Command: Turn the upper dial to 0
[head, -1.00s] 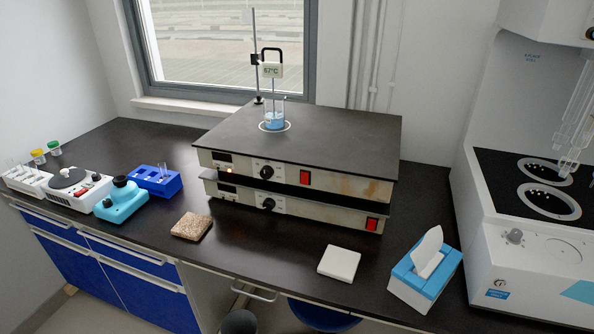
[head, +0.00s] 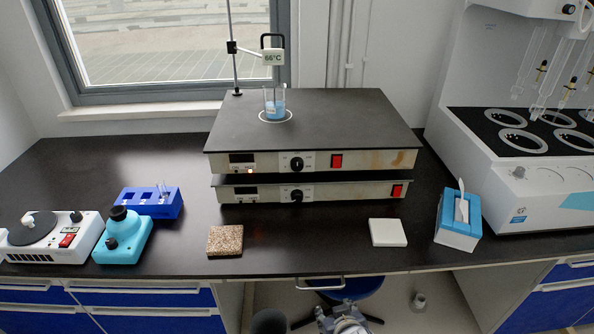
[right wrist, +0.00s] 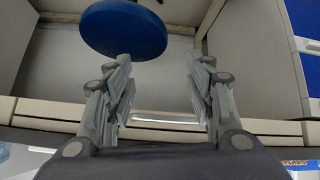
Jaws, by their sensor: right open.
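The upper hot plate (head: 370,161) has a black round upper dial (head: 297,163) with a light marker on its front, between a small display and a red switch. Its exact setting is too small to read. The lower dial (head: 297,195) is on the similar unit beneath. My right gripper (head: 345,318) is at the bottom edge of the head view, low in front of the counter and well away from the dial. In the right wrist view its two fingers (right wrist: 160,78) are spread apart with nothing between them. My left gripper is not in view.
A beaker (head: 275,103) with blue liquid stands on the upper plate under a 66°C thermometer. A cork-like block (head: 225,240) and a white tile (head: 388,232) lie near the counter's front edge. A blue stool (right wrist: 137,28) is below the counter. The counter between block and tile is clear.

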